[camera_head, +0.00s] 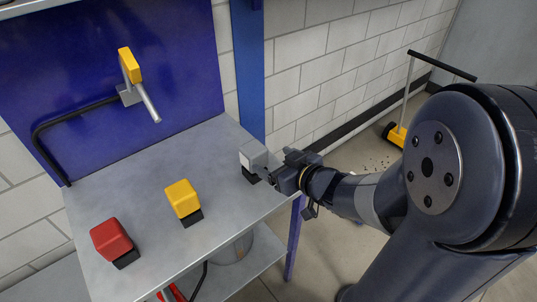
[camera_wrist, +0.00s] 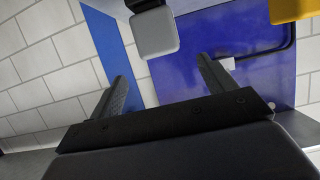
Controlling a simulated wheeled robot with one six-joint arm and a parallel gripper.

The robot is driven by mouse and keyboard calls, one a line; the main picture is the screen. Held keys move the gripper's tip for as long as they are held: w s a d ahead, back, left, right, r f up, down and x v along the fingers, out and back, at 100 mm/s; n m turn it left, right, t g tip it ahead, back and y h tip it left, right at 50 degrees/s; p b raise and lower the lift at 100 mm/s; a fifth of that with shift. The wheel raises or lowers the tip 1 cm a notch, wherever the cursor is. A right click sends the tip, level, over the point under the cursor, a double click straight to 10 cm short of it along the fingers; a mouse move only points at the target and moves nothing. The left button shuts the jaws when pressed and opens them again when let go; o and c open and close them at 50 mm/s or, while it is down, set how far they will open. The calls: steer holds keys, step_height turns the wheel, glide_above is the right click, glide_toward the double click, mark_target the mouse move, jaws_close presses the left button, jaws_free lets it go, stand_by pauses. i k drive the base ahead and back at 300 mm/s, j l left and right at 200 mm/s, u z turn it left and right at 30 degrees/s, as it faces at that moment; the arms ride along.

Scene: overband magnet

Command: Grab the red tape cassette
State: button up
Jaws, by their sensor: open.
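The red tape cassette (camera_head: 111,239) is a rounded red block on a dark base, near the front left of the grey bench top in the head view. It does not show in the wrist view. My gripper (camera_head: 268,176) is at the bench's right end, close beside a grey block, well to the right of the red cassette. In the wrist view my gripper (camera_wrist: 160,68) has its two dark fingers spread with nothing between them. The grey block (camera_wrist: 153,32) shows just beyond the fingers; I cannot tell if they touch it.
A yellow block (camera_head: 183,197) stands on the bench (camera_head: 150,180) between the red and grey ones. A yellow-headed tool (camera_head: 131,66) sits in a holder on the blue back panel (camera_head: 60,60). A bucket (camera_head: 236,248) stands on the lower shelf.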

mark_target(109, 237)
steer(key=u, duration=1.9)
steer(key=i+j, duration=0.1)
steer(key=j, duration=0.25)
steer(key=i+j, duration=0.1)
steer(key=j, duration=0.25)
steer(key=i+j+z, duration=0.1)
steer(key=j+z, duration=0.3)
steer(key=j, duration=0.2)
steer(key=j+z, duration=0.55)
steer(key=z, duration=0.95)
